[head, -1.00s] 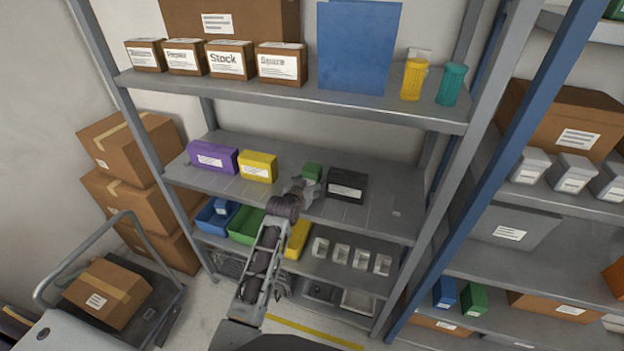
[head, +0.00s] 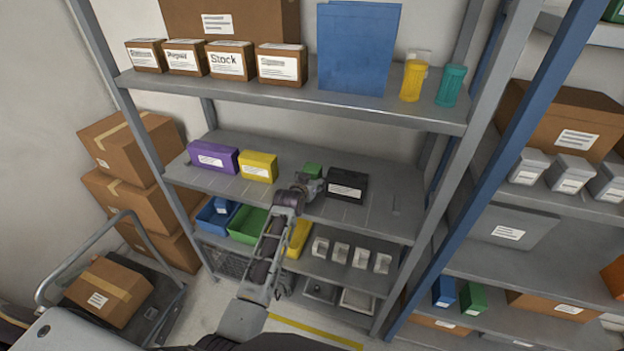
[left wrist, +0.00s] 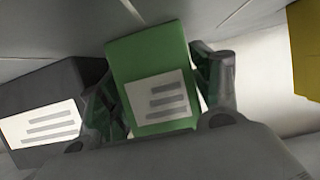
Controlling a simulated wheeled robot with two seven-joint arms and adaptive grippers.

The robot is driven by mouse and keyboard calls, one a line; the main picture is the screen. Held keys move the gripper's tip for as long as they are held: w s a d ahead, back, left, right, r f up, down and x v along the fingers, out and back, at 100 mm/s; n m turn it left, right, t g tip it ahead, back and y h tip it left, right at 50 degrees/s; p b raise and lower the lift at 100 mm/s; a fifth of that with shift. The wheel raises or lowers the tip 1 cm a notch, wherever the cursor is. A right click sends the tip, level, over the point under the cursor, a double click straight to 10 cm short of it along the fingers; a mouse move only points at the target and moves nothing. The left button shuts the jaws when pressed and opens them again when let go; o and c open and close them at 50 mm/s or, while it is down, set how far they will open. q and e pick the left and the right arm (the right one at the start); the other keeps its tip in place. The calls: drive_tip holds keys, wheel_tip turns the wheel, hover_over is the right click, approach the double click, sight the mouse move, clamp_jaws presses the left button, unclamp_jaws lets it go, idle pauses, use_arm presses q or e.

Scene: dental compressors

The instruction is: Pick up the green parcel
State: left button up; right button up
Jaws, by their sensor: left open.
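The green parcel (head: 313,170) stands on the middle shelf between the yellow parcel and the black parcel, partly hidden behind my left gripper (head: 308,181). In the left wrist view the green parcel (left wrist: 150,75) with its white label is between the two open fingers of my left gripper (left wrist: 158,95). One finger is on each side of it. I cannot tell whether either finger touches it. My right gripper is not in view.
A black parcel (head: 346,186) stands close on the right of my gripper; it also shows at left in the wrist view (left wrist: 50,105). A yellow parcel (head: 258,166) and a purple parcel (head: 213,157) stand to the left. The upper shelf (head: 210,84) lies above.

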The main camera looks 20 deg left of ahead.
sight(312, 167)
use_arm(q)
drive_tip(key=c, duration=0.9)
drive_tip(key=shift+o, duration=0.2)
drive_tip(key=shift+r, duration=0.1)
drive_tip(key=shift+r+b, duration=0.4)
drive_tip(key=shift+r, duration=4.55)
